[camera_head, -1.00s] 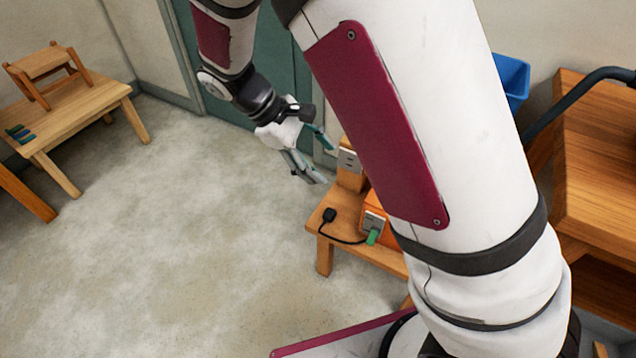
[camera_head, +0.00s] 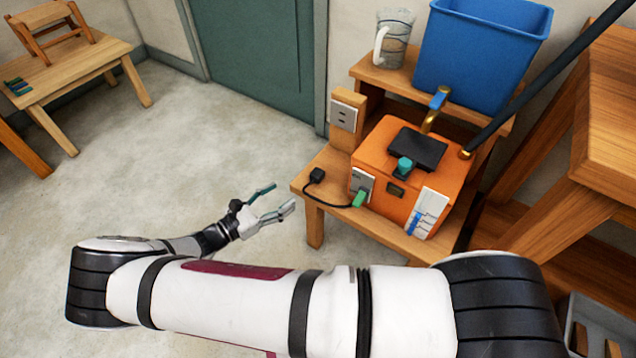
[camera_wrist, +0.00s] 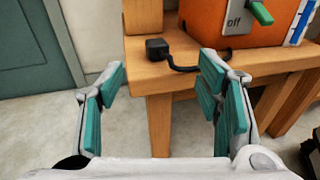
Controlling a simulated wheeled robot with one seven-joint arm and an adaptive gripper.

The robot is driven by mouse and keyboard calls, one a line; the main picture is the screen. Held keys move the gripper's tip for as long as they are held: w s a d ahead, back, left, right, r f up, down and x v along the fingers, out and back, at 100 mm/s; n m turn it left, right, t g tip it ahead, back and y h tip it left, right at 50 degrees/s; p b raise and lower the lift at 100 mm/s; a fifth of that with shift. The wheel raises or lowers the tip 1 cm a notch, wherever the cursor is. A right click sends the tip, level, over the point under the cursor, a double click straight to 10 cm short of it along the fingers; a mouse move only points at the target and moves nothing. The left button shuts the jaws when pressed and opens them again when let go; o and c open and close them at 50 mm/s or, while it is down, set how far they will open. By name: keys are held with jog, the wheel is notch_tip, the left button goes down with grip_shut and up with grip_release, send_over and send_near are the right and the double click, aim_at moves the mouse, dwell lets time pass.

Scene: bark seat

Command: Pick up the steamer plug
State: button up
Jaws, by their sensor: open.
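The steamer plug (camera_head: 317,175) is a small black block on a black cord, lying on the left end of the low wooden bench. The cord runs to the orange steamer (camera_head: 410,165), near a green switch lever (camera_head: 360,198). In the wrist view the plug (camera_wrist: 157,48) sits ahead, near the bench edge, between the directions of my fingers. My gripper (camera_head: 278,200) is open and empty, left of the bench and apart from the plug. Its teal-padded fingers (camera_wrist: 160,90) are spread wide in the wrist view.
A wooden post with an outlet (camera_head: 345,116) stands on the bench behind the plug. A blue bin (camera_head: 480,55) and a glass jug (camera_head: 393,40) stand on the shelf behind. A wooden table (camera_head: 600,130) is at right. The floor (camera_head: 150,170) at left is clear.

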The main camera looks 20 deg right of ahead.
aim_at(312, 176)
jog(key=shift+n+t, duration=0.3)
jog(key=x, duration=0.2)
jog(key=b+x, duration=0.1)
jog(key=x, duration=0.2)
jog(key=f+x, duration=0.1)
jog(key=x, duration=0.2)
jog(key=shift+s+f, duration=0.1)
jog(key=shift+b+x, duration=1.25)
jog(key=shift+x, duration=1.55)
jog(key=c, duration=1.3)
